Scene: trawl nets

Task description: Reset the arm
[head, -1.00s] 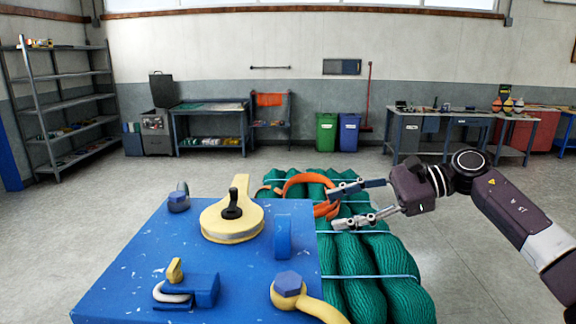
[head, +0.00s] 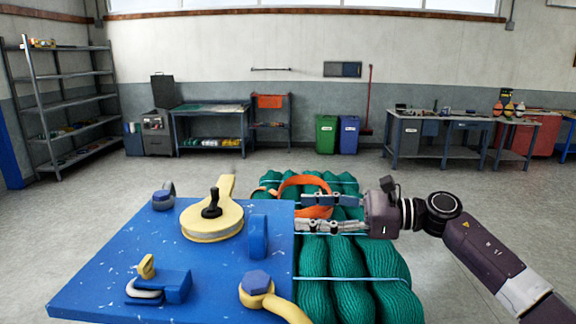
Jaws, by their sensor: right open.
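My right gripper (head: 300,212) comes in from the right with its two fingers spread and pointing left. It is open, with nothing clearly held between the fingers. It is over the green net bundle (head: 345,278), in front of the orange strap (head: 290,184), which loops up from the net. Parts of the strap show behind and between the fingers; whether they touch cannot be told. My left gripper is out of view.
A blue board (head: 110,285) at the front left carries a yellow pulley block (head: 228,222), a shackle (head: 163,196) and a yellow hook (head: 284,306). Green (head: 326,135) and blue (head: 348,136) bins and workbenches stand far back. The floor between is clear.

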